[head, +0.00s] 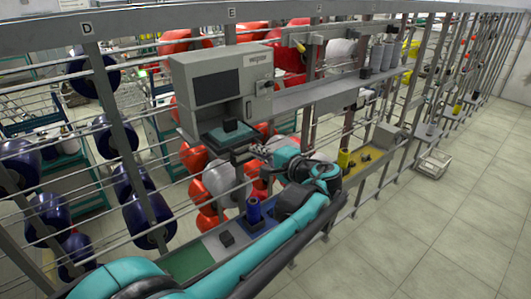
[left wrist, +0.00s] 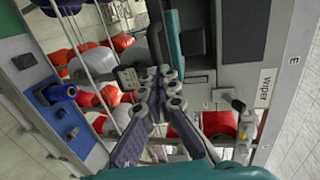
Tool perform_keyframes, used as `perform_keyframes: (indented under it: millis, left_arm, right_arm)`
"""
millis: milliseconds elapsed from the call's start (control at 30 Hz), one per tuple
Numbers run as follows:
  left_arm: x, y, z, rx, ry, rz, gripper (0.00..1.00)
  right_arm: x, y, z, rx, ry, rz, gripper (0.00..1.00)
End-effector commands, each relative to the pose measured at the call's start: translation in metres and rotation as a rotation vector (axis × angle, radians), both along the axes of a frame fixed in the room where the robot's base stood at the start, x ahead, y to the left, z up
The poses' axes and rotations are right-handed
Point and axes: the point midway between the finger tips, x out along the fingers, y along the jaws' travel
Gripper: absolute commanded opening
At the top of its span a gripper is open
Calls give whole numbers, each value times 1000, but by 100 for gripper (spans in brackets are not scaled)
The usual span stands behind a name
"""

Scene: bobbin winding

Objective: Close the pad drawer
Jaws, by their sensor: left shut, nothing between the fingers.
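The grey box-shaped machine (head: 220,85) stands on the rack, and its label reads "Wiper" in the left wrist view (left wrist: 265,88). The pad drawer (head: 212,139) sticks out from its lower front, a teal-topped tray with a dark pad block (head: 230,126) on it. The drawer's teal surface also shows in the left wrist view (left wrist: 173,38). My left gripper (head: 259,151) is shut and empty, just right of and below the drawer. In the left wrist view its fingers (left wrist: 160,78) are close to the drawer's end; contact cannot be told. My right gripper is not in view.
A blue spool (head: 254,209) and a small dark block (head: 227,239) sit on the shelf below. A yellow spool (head: 343,159) stands beyond my left wrist. Horizontal rails and red bobbins (head: 194,157) lie behind and below the drawer. The floor at right is mostly clear.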

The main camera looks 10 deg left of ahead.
Motion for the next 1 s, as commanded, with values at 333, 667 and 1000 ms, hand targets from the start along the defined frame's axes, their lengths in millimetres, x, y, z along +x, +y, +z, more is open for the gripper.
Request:
perform_keyframes:
  millis: [333, 667, 1000]
  left_arm:
    - [1, 2, -1, 0, 0, 1, 0]
    - [35, 47, -3, -1, 1, 6, 0]
    - [76, 98, -2, -1, 0, 1, 0]
  right_arm:
    - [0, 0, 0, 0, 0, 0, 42]
    - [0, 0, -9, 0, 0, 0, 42]
    - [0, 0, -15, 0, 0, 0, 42]
